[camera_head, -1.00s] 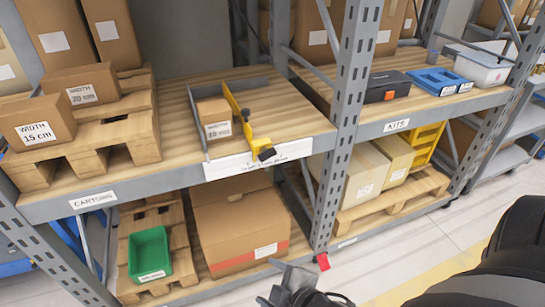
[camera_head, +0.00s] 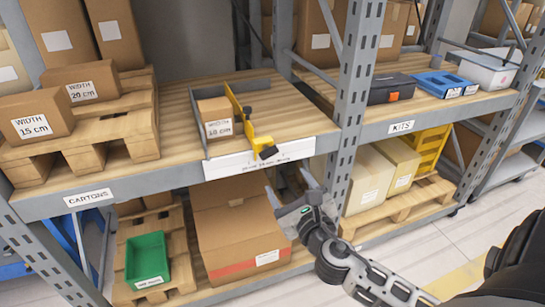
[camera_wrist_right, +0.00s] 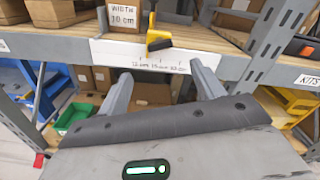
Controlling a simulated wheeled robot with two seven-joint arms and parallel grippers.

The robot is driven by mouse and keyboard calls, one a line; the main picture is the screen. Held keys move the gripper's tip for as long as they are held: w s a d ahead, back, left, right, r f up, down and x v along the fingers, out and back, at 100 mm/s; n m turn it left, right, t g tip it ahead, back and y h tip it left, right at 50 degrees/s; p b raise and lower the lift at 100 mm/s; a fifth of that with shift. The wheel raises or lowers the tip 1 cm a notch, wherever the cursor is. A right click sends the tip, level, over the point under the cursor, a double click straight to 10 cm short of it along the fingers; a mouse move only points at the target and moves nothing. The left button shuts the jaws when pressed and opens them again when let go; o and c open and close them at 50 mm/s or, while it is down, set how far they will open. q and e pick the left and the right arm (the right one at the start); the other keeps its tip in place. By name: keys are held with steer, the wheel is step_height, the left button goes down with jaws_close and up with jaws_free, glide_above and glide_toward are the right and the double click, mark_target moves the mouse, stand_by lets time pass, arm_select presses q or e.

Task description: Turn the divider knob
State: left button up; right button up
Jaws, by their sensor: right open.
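The yellow divider (camera_head: 237,112) stands on the upper shelf, just right of a small carton (camera_head: 215,115) labelled width 10 cm. Its black knob (camera_head: 267,153) sticks out at the shelf's front edge. In the right wrist view the knob (camera_wrist_right: 160,44) shows above and beyond the fingers, near the middle. My right gripper (camera_head: 290,188) is open and empty, in front of the rack, below and slightly right of the knob and apart from it. Its two fingers also show in the right wrist view (camera_wrist_right: 161,77). My left gripper is out of view.
A white scale strip (camera_head: 258,158) runs along the shelf edge under the knob. A grey rack post (camera_head: 351,120) stands to the right. Cartons on a pallet (camera_head: 110,143) sit left. Below are a large carton (camera_head: 236,235) and a green bin (camera_head: 147,262).

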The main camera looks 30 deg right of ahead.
mark_target(271, 155)
steer(key=x, duration=1)
steer(key=shift+w, duration=0.4)
steer(key=c, duration=1)
